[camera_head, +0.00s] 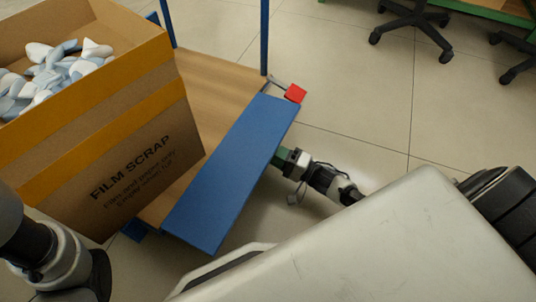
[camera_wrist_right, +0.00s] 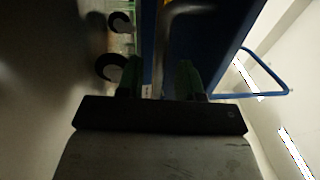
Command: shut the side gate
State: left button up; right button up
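The side gate (camera_head: 235,175) is a long blue panel along the right side of a cart with a wooden deck (camera_head: 225,85). I cannot tell its exact tilt. A red block (camera_head: 295,93) on a grey bar sits at its far end. My right gripper (camera_head: 280,157) is at the gate's outer edge, its green fingers partly hidden by the panel. In the right wrist view the fingers (camera_wrist_right: 159,80) are apart, with a grey bent bar (camera_wrist_right: 162,45) between or beyond them and the blue panel (camera_wrist_right: 210,35) close behind. Contact is unclear. My left arm shows at lower left; its fingers are out of view.
A cardboard box marked FILM SCRAP (camera_head: 140,150), holding pale pieces, stands on the deck. Blue posts (camera_head: 265,40) rise at the cart's far end. Wheeled chair bases (camera_head: 415,20) stand at the top right. Tiled floor between them and the cart is clear.

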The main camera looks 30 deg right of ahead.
jog(key=shift+b+x, duration=0.4)
jog(key=shift+x, duration=0.95)
grip_shut()
